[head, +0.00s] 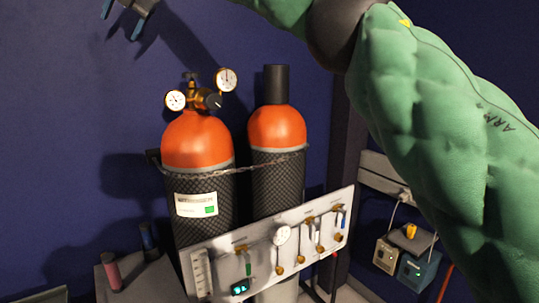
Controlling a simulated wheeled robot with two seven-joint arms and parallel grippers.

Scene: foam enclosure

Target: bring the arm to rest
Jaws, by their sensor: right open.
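My right arm, in a green quilted sleeve (430,110), comes in from the right and runs up past the top edge. My right gripper (123,21) shows at the top left, partly cut off by the picture's edge. Its blue-tipped fingers are apart, with nothing seen between them. It is up and left of the gas cylinders, apart from them. My left gripper is not in view.
Two orange-topped gas cylinders (197,140) (277,128) stand against the dark blue wall, one with gauges (227,79). A white valve panel (265,250) is in front. Small boxes (418,268) are at the lower right. Bare wall (60,120) is left.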

